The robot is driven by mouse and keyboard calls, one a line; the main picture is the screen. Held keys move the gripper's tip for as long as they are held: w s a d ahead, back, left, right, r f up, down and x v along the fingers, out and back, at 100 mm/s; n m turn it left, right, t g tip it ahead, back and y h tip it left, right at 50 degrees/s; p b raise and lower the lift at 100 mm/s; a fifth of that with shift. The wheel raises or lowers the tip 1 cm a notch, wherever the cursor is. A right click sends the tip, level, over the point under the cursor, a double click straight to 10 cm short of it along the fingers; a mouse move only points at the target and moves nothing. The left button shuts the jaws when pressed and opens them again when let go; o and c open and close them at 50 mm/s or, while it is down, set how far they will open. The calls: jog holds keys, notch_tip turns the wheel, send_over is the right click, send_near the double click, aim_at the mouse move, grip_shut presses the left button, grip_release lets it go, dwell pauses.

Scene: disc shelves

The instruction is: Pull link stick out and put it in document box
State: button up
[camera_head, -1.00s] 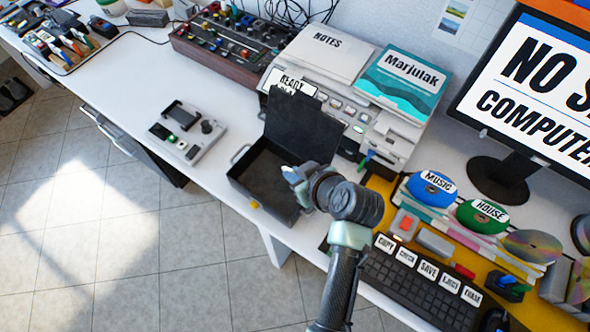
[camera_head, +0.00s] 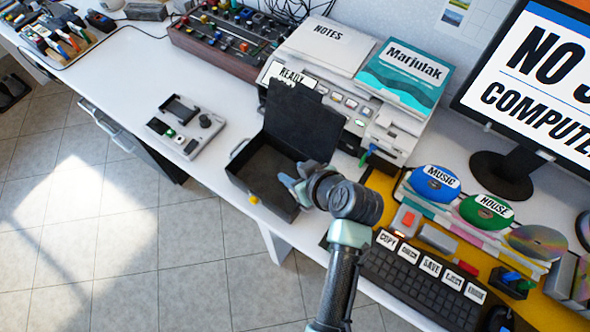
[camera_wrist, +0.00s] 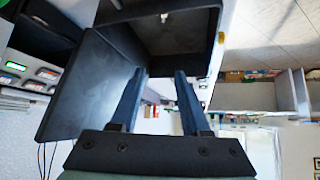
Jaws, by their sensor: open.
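The document box (camera_head: 246,190) is a black case on the white desk, its lid (camera_head: 303,118) raised at the back. My gripper (camera_head: 285,183) is over the right part of the box opening. In the wrist view the fingers (camera_wrist: 159,75) are apart, with nothing seen between them, and the box (camera_wrist: 216,50) lies just beyond. I cannot tell which piece is the link stick. A small blue and green stick (camera_head: 365,157) stands at the printer's front right corner. Another blue and green piece (camera_head: 512,279) is in a black holder at the lower right.
The printer (camera_head: 392,130) stands behind the box. The keyboard (camera_head: 420,280) and disc rack (camera_head: 440,208) are to the right, below the monitor (camera_head: 530,90). A grey device (camera_head: 185,125) sits left of the box. Bare desk lies around that device.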

jog(key=shift+r, duration=0.1)
jog(key=v, duration=1.2)
jog(key=shift+s+d+r, duration=0.2)
jog(key=shift+s, duration=0.15)
